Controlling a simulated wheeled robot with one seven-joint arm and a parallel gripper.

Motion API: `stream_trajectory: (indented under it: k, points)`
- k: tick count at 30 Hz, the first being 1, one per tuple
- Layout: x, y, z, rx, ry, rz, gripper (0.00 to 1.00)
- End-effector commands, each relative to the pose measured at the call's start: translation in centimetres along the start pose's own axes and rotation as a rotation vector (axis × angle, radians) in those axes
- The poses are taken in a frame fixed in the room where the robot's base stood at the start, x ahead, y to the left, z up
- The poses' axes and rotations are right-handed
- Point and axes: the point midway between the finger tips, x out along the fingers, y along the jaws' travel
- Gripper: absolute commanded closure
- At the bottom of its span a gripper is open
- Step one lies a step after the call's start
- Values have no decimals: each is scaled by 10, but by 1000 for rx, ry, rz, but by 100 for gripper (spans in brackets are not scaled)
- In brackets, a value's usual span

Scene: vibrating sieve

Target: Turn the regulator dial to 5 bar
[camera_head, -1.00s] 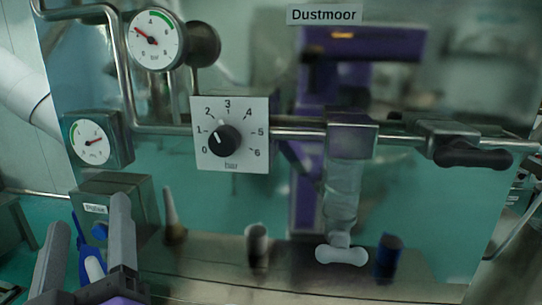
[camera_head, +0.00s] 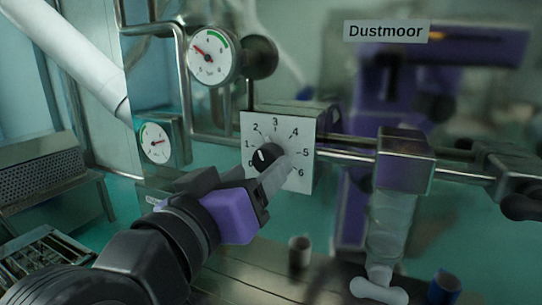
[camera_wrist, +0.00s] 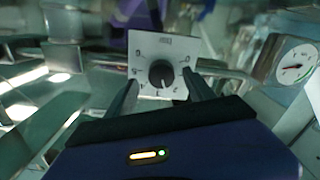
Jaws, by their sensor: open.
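The regulator dial is a round black knob (camera_head: 266,156) with a white mark, on a square white plate (camera_head: 303,160) marked 0 to 6 bar. In the head view the mark points to the upper left, on the low side of the scale; the exact value is hard to read because my gripper covers part of the plate. My gripper (camera_head: 266,168) is open at the dial. In the wrist view the knob (camera_wrist: 161,73) shows upside down between my two fingertips (camera_wrist: 161,82), one on each side. I cannot tell whether they touch it.
A round pressure gauge (camera_head: 212,54) is above left of the plate, and a smaller gauge (camera_head: 155,142) is left of it. A metal pipe with a clamp block (camera_head: 405,150) runs to the right. A blue cylinder (camera_head: 443,287) stands at the lower right.

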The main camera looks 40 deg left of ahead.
Motion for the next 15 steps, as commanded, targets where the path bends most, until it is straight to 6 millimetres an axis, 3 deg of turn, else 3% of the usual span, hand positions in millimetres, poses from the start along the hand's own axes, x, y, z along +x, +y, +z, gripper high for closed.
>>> stream_trajectory:
  k: [6, 15]
  points:
    - [32, 1, -2, -1, -1, 0, 37]
    - [47, 0, -1, 2, 1, -2, 37]
